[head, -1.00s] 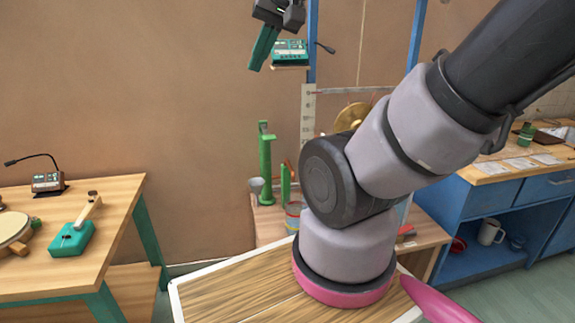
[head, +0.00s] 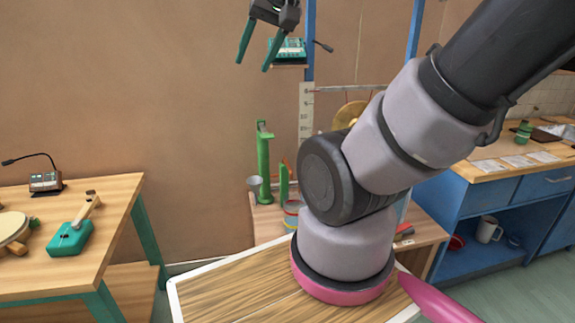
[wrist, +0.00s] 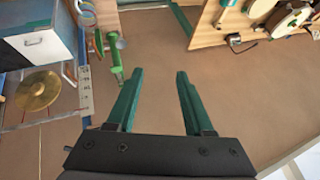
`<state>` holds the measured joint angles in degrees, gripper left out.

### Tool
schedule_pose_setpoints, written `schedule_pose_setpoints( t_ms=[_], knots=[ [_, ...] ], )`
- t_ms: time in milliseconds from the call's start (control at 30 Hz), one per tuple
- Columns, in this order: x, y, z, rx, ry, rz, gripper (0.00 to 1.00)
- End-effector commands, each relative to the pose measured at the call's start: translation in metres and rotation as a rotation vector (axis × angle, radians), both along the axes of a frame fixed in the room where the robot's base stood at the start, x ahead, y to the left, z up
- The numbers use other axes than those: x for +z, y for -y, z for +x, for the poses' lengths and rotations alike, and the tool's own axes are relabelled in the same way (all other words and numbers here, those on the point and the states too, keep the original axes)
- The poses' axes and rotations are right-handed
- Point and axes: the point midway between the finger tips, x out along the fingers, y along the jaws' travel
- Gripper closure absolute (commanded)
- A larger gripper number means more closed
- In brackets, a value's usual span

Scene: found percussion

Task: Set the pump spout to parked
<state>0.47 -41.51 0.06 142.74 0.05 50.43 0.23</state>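A tall green post with a short head, which looks like the pump (head: 264,160), stands on a low wooden bench against the wall. A shorter green piece (head: 284,182) with a reddish part is beside it. I cannot tell the spout's setting at this size. In the wrist view a green part of the pump (wrist: 116,58) shows left of the fingers. My gripper (head: 254,58) is high above and apart from the pump, fingers pointing down. In the wrist view my gripper (wrist: 160,73) is open with nothing between its fingers.
A small metal cup (head: 254,183) sits beside the pump, and a striped can (head: 292,213) is in front. A gong (head: 351,114) hangs behind my arm. A green device (head: 288,48) sits on a small shelf near the gripper. A workbench (head: 110,200) stands left.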

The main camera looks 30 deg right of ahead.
Motion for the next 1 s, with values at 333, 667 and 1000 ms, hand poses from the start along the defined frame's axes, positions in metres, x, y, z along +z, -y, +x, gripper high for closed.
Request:
schedule_pose_setpoints(
  t_ms=[333, 667, 1000],
  knots=[
    [-0.027, 0.061, 0.147, -0.082, 0.144, -0.168, 0.48],
    [-0.095, 0.141, 0.275, -0.134, 0.317, -0.332, 0.48],
    [-0.204, 0.219, 0.347, -0.158, 0.489, -0.478, 0.48]
  ],
)
